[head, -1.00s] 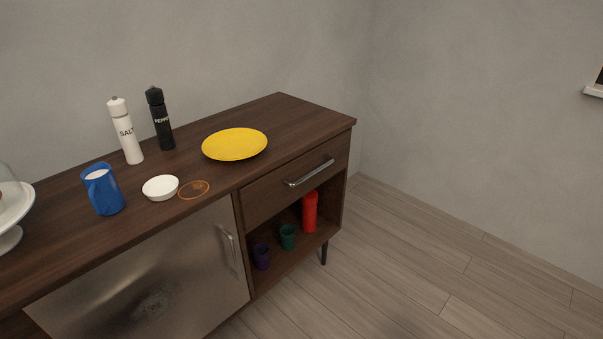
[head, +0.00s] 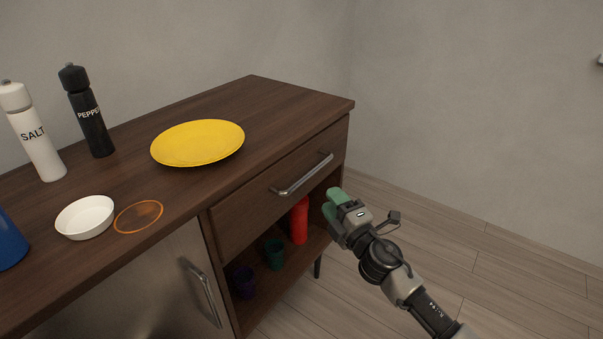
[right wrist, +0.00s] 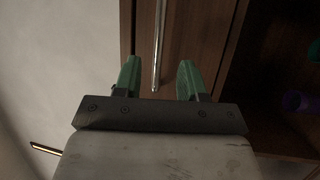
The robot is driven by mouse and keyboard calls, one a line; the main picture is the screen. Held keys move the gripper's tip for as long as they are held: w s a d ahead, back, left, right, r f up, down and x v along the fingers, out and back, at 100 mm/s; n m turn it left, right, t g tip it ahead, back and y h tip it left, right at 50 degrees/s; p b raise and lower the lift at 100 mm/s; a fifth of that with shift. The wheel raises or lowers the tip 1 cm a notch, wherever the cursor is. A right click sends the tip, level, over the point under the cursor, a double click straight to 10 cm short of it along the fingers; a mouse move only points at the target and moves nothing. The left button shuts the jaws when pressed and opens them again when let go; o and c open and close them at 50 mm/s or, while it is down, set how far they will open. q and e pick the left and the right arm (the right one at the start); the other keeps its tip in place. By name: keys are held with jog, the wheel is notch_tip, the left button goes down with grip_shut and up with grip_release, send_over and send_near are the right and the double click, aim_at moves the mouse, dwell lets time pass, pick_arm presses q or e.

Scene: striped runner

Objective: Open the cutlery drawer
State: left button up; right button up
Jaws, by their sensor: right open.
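The cutlery drawer (head: 250,205) is shut, at the top right of the dark wooden sideboard. Its silver bar handle (head: 303,175) runs along the drawer front. My right gripper (head: 332,202) is open and empty, in front of and a little below the right end of the handle in the head view. In the right wrist view the handle (right wrist: 159,45) lies between the lines of the two green fingers (right wrist: 157,75), which do not close on it. Whether the fingertips are level with the handle I cannot tell. My left gripper is not in view.
A yellow plate (head: 198,143), white bowl (head: 85,217), salt mill (head: 33,135) and pepper mill (head: 87,112) stand on top. The open shelf below holds a red bottle (head: 299,221) and cups (head: 275,254). A metal door handle (head: 202,290) sits left. Floor at right is clear.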

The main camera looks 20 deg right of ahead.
aim_at(310, 171)
jog(key=x, duration=1)
jog(key=shift+w+a+b, duration=0.1)
jog(key=shift+w+b, duration=0.05)
jog(key=shift+b, duration=0.25)
grip_shut()
